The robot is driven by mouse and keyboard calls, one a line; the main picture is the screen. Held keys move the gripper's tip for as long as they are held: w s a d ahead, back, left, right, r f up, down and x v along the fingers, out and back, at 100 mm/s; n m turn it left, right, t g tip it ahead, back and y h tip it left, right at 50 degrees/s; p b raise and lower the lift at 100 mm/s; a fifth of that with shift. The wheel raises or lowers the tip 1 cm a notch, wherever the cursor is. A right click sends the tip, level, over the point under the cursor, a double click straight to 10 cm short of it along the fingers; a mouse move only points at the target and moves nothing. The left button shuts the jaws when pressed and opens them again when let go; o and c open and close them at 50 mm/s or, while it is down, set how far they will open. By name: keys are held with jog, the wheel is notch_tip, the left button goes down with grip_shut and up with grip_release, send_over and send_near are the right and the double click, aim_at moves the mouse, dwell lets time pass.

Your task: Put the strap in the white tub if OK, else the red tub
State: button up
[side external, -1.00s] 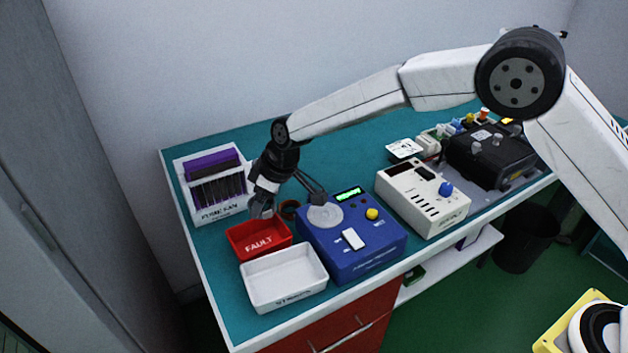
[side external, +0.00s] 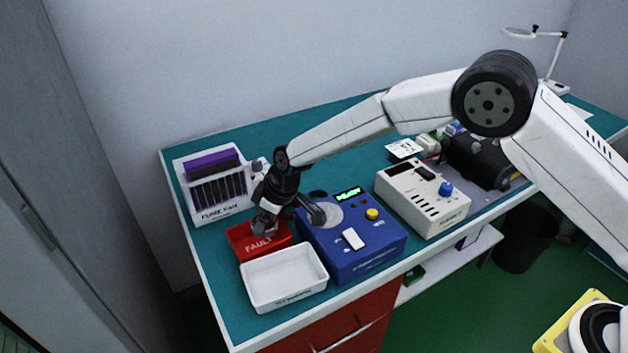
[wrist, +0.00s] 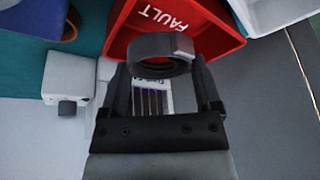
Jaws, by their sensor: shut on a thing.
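The strap (wrist: 155,45) is a dark grey ring-shaped band in the wrist view. My gripper (wrist: 163,56) is shut on it, one dark finger on each side. In the side view my gripper (side external: 277,222) is low over the red tub (side external: 248,252), which is marked FAULT; the strap is hard to make out there. The red tub also shows in the wrist view (wrist: 120,30), just beyond the strap. The white tub (side external: 285,262) stands in front of the red one and looks empty. The blue tester (side external: 350,262) has a lit green display (side external: 348,194), too small to read.
A white rack (side external: 220,215) with purple and dark boards stands behind the red tub, close to my gripper. A cream instrument (side external: 432,215) with a blue knob stands right of the tester. The teal bench is clear at the front left.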

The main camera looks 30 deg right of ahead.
jog(key=shift+f, duration=0.3)
jog(key=o, duration=1.1)
jog(key=shift+o, duration=0.2)
jog(key=shift+r, duration=0.15)
jog(key=v, duration=0.7)
jog(key=shift+r, duration=0.2)
jog(key=shift+s+d, duration=0.1)
jog(key=shift+d, duration=0.05)
jog(key=shift+d, duration=0.1)
